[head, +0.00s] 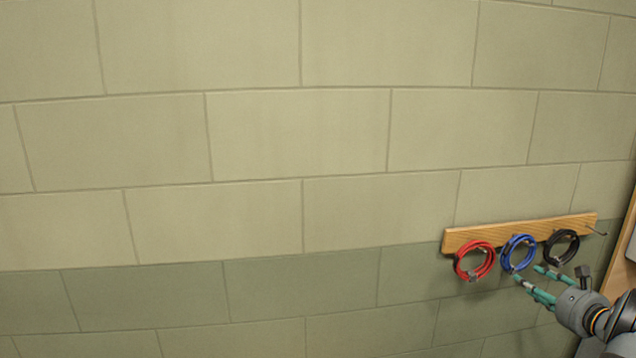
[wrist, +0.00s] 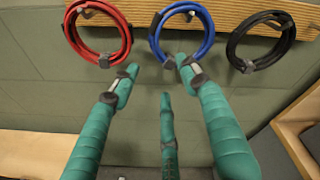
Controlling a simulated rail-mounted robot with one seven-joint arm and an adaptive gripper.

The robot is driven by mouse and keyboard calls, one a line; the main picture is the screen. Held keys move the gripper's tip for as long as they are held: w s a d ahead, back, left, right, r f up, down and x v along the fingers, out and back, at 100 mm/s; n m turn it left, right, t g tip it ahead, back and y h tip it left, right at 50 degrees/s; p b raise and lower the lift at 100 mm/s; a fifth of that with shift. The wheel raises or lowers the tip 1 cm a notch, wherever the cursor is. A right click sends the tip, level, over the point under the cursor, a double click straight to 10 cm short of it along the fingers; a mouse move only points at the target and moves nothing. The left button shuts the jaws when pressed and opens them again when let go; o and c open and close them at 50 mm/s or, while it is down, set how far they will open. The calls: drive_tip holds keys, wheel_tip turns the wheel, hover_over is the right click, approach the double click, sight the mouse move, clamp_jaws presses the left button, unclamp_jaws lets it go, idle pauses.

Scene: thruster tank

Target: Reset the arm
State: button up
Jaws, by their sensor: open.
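My gripper (head: 530,279) is at the lower right of the head view, just below and in front of a wall rack. Its teal fingers also show in the wrist view (wrist: 152,80), spread apart with nothing between them. Coiled cables hang on the rack's hooks: a red coil (head: 475,261), a blue coil (head: 518,253) and a black coil (head: 561,247). In the wrist view the blue coil (wrist: 181,30) hangs above and ahead of the fingertips. Whether a finger touches a coil I cannot tell.
A wooden-edged piece (head: 621,245) stands at the far right. The wall to the left is bare. A wooden ledge (wrist: 35,150) shows at lower left in the wrist view.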

drive_tip(key=x, duration=0.6)
drive_tip(key=shift+w+a+f, duration=0.1)
drive_tip(key=shift+w+f, duration=0.05)
drive_tip(key=shift+w, duration=0.2)
drive_tip(key=shift+w+r+p, duration=0.2)
drive_tip(key=shift+r+p, duration=0.3)
drive_tip(key=shift+p, duration=0.25)
drive_tip(key=g+b, duration=0.1)
drive_tip(key=b, duration=0.3)
approach(511, 266)
drive_tip(key=s, duration=0.3)
drive_tip(key=s+a+f+g, duration=0.3)
drive_tip(key=s+a+f, duration=0.1)
drive_tip(key=f, duration=0.5)
drive_tip(key=shift+s+f, duration=0.25)
drive_tip(key=shift+s, duration=0.55)
drive_tip(key=shift+a+n, duration=0.15)
drive_tip(key=shift+n, duration=0.15)
